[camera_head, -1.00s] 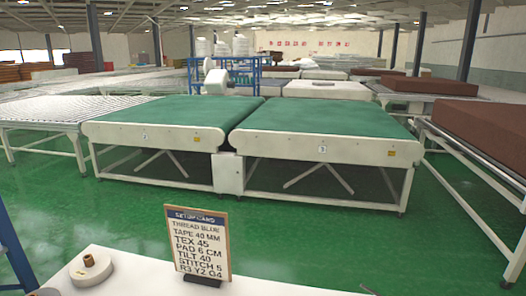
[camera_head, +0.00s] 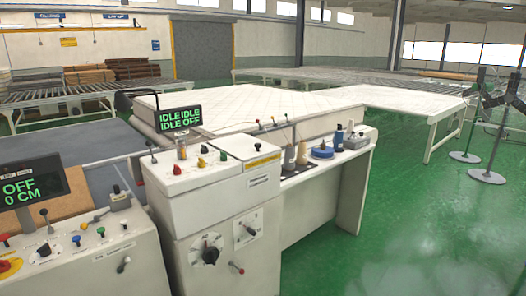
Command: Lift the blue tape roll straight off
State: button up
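The blue tape roll (camera_head: 322,152) lies flat on the white bench (camera_head: 346,160), near its right end. A dark upright piece, perhaps a post, shows at the middle of the roll; whether the roll sits around it is too small to tell. My gripper is not in view.
Thread cones (camera_head: 302,152) stand left of the roll, and a blue-and-white bottle (camera_head: 338,138) and a small machine (camera_head: 360,137) stand behind and right. A white control cabinet (camera_head: 215,185) is to the left. Green floor (camera_head: 430,225) is open at right.

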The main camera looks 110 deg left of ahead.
aim_at(323, 150)
jog(key=u, duration=1.55)
jog(key=l+u, duration=0.1)
jog(key=u, duration=1.35)
jog(key=k+u, duration=0.25)
jog(key=i+z, duration=0.3)
jog(key=i, duration=2.25)
jog(key=i+u, duration=0.1)
jog(key=i, duration=0.95)
jog(key=i+l+u, duration=0.1)
jog(key=i, duration=0.95)
jog(key=i+l+u, duration=0.15)
jog(key=i+u, duration=0.15)
jog(key=i+l+u, duration=0.25)
jog(key=i, duration=0.25)
jog(key=i+l+u, duration=0.3)
jog(key=i, duration=0.1)
